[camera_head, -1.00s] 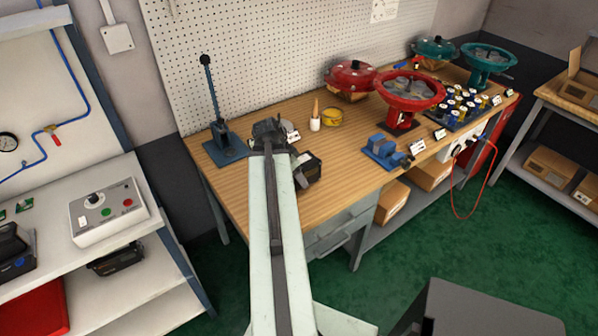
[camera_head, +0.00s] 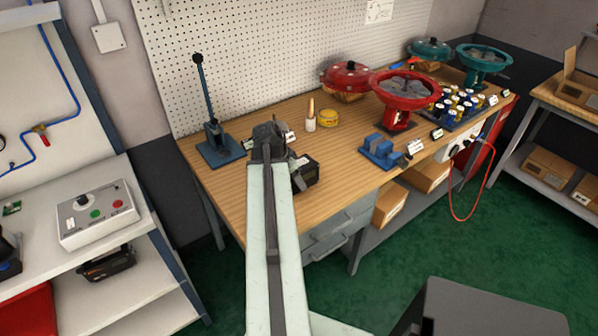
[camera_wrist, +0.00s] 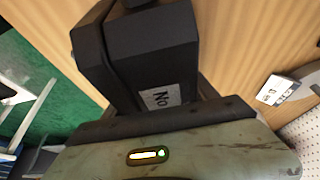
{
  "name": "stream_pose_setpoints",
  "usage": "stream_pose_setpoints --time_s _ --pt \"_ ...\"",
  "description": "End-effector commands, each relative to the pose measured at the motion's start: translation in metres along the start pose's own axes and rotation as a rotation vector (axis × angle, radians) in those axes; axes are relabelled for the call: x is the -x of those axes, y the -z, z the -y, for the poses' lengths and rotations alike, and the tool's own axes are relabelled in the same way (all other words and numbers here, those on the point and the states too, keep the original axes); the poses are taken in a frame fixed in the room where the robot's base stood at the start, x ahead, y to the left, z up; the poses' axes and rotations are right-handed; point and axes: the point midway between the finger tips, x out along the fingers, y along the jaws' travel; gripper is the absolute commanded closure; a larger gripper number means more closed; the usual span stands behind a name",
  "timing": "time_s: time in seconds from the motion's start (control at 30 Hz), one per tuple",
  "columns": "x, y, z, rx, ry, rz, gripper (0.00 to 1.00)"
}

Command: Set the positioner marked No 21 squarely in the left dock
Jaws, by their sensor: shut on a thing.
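In the wrist view a black box-shaped positioner (camera_wrist: 150,45) sits in front of my gripper. Its pale label reads "No"; the number is not legible. In the head view my gripper (camera_head: 268,148) is over the left part of the wooden bench, shut on the positioner. A black box (camera_head: 306,176) just right of the gripper, near the bench's front edge, appears to be this positioner. I cannot tell whether it touches the bench top. I cannot make out the left dock for sure; a white card (camera_wrist: 277,90) lies beyond the gripper, its print unclear.
A blue hand press (camera_head: 219,150) stands left of my gripper. A control box (camera_head: 95,212) is on the left bench.

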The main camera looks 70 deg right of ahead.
Motion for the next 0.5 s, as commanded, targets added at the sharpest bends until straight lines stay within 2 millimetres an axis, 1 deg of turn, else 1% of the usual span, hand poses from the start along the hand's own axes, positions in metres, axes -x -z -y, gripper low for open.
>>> stream_pose_setpoints --time_s 0.17,0.2,0.23,0.27,0.5 --pt "-0.0038 -0.0004 -0.0003 -0.001 0.0 -0.001 1.0" --pt "-0.0027 -0.0001 -0.0004 -0.001 -0.001 0.0 0.22" --pt "-0.0025 0.0 -0.0004 -0.002 -0.001 0.0 0.13" --pt "-0.0025 0.0 -0.0005 -0.002 -0.001 0.0 0.11" --pt "-0.0026 0.0003 -0.0007 -0.002 -0.001 0.0 0.11"
